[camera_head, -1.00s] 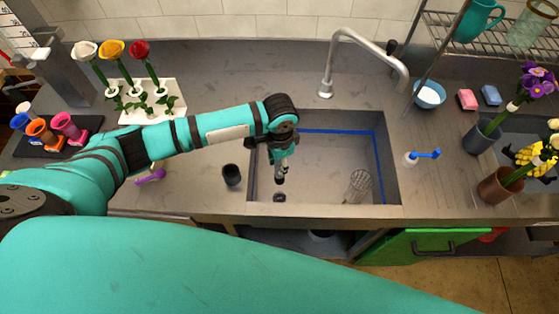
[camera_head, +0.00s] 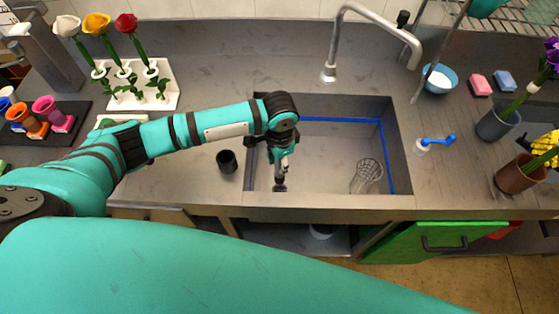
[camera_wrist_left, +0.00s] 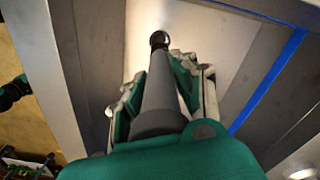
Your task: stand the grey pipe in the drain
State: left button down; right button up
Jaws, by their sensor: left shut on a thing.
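My left gripper (camera_head: 284,158) is over the left part of the sink (camera_head: 330,170), pointing down and shut on the grey pipe (camera_head: 281,176). In the left wrist view the pipe (camera_wrist_left: 160,92) runs between the two fingers, away from the camera. Its far end meets a dark round ring, the drain (camera_wrist_left: 159,38). In the head view the pipe's lower end is at the dark drain (camera_head: 280,189) near the sink's front left, and the pipe looks close to upright. I cannot tell how deep the end sits in it. My right gripper is not in view.
A wire basket (camera_head: 367,176) stands in the sink's right part. A black cup (camera_head: 227,161) stands on the counter left of the sink. The faucet (camera_head: 345,45) rises behind. A blue-topped bottle (camera_head: 432,143) is right of the sink. The sink's middle is clear.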

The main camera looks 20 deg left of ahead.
pick_arm(q)
jog(key=shift+f+b, duration=2.4)
jog(key=shift+f, duration=0.05)
jog(key=shift+f+b, duration=0.3)
jog(key=shift+f, duration=0.7)
jog(key=shift+p, duration=0.55)
jog(key=shift+f, duration=0.15)
